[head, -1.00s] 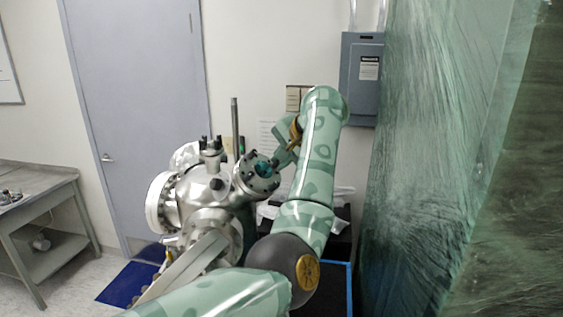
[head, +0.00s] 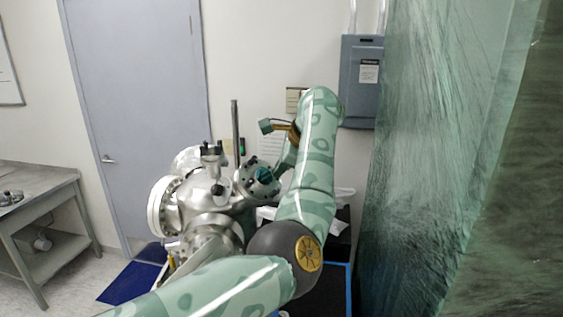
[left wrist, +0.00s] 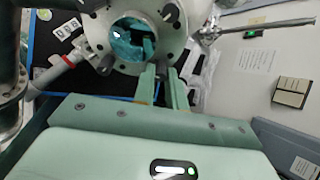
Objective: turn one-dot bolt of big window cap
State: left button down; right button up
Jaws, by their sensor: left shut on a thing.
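The big window cap (head: 252,176) is a round steel flange with a teal glass centre and dark bolts around its rim, on the steel chamber. In the left wrist view the cap (left wrist: 105,32) is at the top, cut off by the frame. My left gripper (head: 278,172) reaches the cap's right rim from above right. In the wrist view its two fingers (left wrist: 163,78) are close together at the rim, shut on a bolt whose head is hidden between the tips. I cannot make out dot marks on the bolts. My right gripper is out of view.
The chamber body (head: 205,190) with other ports stands left of the cap, with a thin upright rod (head: 235,130) behind. A grey electrical box (head: 361,80) hangs on the wall. Green plastic sheeting (head: 440,170) closes off the right. A metal table (head: 35,205) stands at far left.

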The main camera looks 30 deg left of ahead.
pick_arm(q)
jog(key=shift+m+p, duration=0.45)
jog(key=shift+m, duration=0.65)
jog(key=c, duration=1.4)
grip_release()
jog(key=shift+w, duration=0.1)
jog(key=shift+c, duration=0.2)
jog(key=shift+w+f, duration=0.1)
